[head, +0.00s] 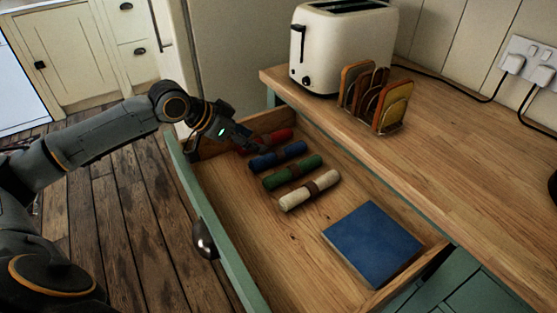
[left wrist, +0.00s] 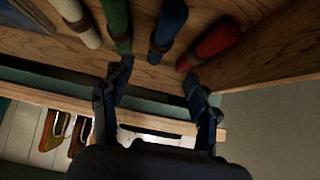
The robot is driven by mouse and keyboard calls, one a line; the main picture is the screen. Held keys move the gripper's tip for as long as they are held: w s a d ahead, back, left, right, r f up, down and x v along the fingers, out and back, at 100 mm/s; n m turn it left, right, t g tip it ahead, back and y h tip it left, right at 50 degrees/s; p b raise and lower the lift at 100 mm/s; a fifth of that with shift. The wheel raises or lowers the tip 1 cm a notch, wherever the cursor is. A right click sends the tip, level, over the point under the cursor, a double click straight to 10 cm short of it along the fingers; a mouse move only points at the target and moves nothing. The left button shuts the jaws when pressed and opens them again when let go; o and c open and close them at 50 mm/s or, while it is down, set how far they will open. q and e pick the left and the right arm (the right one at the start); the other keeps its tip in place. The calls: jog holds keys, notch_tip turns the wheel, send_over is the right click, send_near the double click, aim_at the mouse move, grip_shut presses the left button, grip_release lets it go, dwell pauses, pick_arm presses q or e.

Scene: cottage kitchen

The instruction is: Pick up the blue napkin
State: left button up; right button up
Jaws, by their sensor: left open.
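The blue napkin (head: 272,159) is rolled with a brown band and lies in the open drawer, between a red roll (head: 276,136) and a green roll (head: 285,175). It also shows in the left wrist view (left wrist: 172,22), at the top, just beyond the fingertips. My left gripper (head: 256,147) is over the drawer, by the left end of the blue and red rolls. In the left wrist view it is open (left wrist: 157,72), its fingers spread, with nothing between them. I cannot tell the exact gap to the napkin. My right gripper is not in view.
A cream roll (head: 308,192) and a flat blue square (head: 372,243) also lie in the drawer. The drawer front (head: 218,222) stands near my left arm. A toaster (head: 342,47) and a toast rack (head: 376,99) stand on the counter (head: 462,160).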

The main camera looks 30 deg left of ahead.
aim_at(275, 151)
pick_arm(q)
jog(key=x, duration=0.5)
jog(key=shift+b+x, duration=0.4)
jog(key=shift+x, duration=0.6)
jog(key=x, duration=0.4)
jog(key=shift+w+d+f+b, duration=0.1)
jog(key=shift+f+b, duration=0.1)
jog(key=shift+b, duration=0.15)
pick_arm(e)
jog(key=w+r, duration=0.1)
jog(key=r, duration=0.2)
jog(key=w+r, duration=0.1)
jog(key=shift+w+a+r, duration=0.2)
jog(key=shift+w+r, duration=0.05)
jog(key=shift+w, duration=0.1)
pick_arm(q)
jog(key=c, duration=1.2)
jog(key=shift+r, duration=0.1)
jog(key=shift+c, duration=0.2)
